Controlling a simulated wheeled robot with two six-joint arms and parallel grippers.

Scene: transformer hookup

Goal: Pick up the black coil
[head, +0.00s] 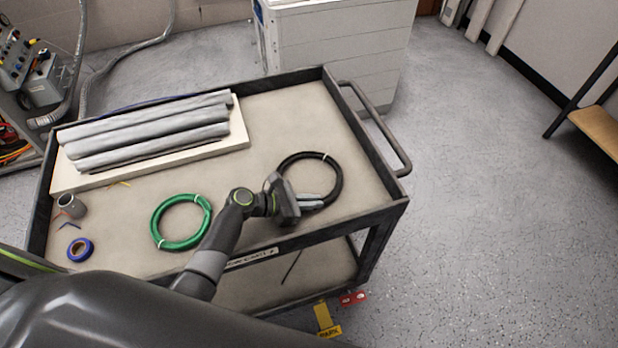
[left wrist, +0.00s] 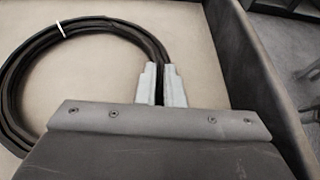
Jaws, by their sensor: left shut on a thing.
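The black coil (head: 334,165) lies on the cart's top tray, right of the green coil (head: 160,222). My left gripper (head: 318,200) reaches over the tray from the left and is shut on the near side of the black coil. In the left wrist view the two grey fingers (left wrist: 161,86) close on the right side of the black coil (left wrist: 80,28), which has a white tie at its top. The coil looks to be still at tray level; I cannot tell if it is lifted. My right gripper is not in view.
The cart's tray (head: 275,110) has a raised dark rim and a handle (head: 385,130) at right. Grey tubes (head: 150,135) lie on a white board at the back left. A blue tape roll (head: 80,249) and a grey pipe piece (head: 72,206) sit at the left.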

